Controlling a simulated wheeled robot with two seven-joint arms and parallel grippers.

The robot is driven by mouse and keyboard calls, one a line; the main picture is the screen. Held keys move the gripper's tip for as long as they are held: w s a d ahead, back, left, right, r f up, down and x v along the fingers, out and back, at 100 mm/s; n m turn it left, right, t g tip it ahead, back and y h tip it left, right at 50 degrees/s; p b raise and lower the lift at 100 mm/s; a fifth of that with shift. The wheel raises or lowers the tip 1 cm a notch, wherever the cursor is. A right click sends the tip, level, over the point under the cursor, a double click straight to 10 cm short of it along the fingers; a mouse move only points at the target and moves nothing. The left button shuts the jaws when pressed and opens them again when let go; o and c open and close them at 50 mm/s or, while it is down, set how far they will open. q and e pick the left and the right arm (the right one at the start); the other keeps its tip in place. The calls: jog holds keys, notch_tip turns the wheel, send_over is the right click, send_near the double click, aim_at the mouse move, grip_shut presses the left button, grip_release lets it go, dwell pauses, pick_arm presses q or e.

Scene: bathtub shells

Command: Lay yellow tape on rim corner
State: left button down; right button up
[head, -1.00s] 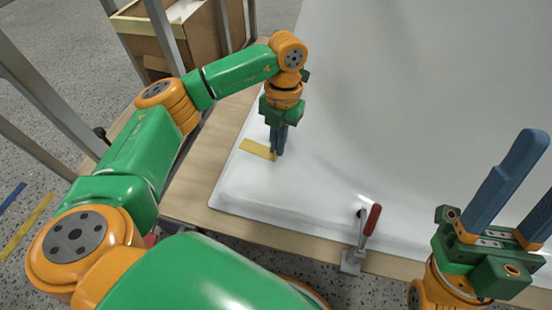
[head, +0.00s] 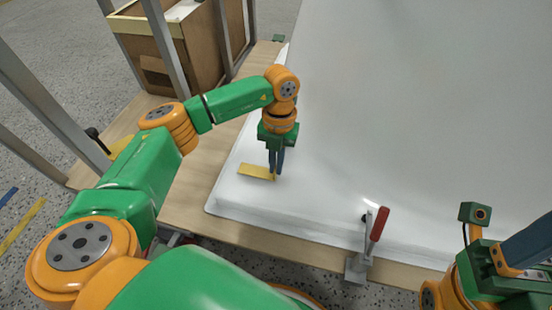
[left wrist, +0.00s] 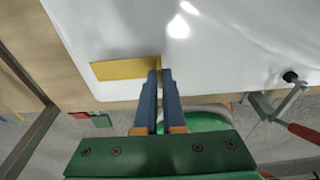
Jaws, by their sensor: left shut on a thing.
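The yellow tape (head: 256,172) is a short flat strip at the near-left corner of the white shell's rim (head: 232,195). My left gripper (head: 276,174) points down at the strip's right end and is shut on it. The left wrist view shows the tape (left wrist: 120,69) reaching left from between the blue fingertips (left wrist: 159,72), over the white surface near its edge. Whether the strip lies fully flat on the rim is hard to tell. My right gripper (head: 528,245) is cut off at the lower right, with one blue finger showing, away from the tape.
A toggle clamp with a red handle (head: 379,224) stands at the near edge of the wooden table (head: 185,205). Grey metal posts (head: 165,50) and a brown box (head: 185,45) are at the back left. The shell's wall rises beyond the rim.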

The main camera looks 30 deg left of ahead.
pick_arm(q)
jog(key=shift+f, duration=0.75)
jog(key=shift+f, duration=0.25)
jog(key=c, duration=0.9)
grip_release()
jog(key=shift+c, duration=0.2)
jog(key=shift+o, duration=0.2)
jog(key=o, duration=0.4)
jog(key=shift+o, duration=0.2)
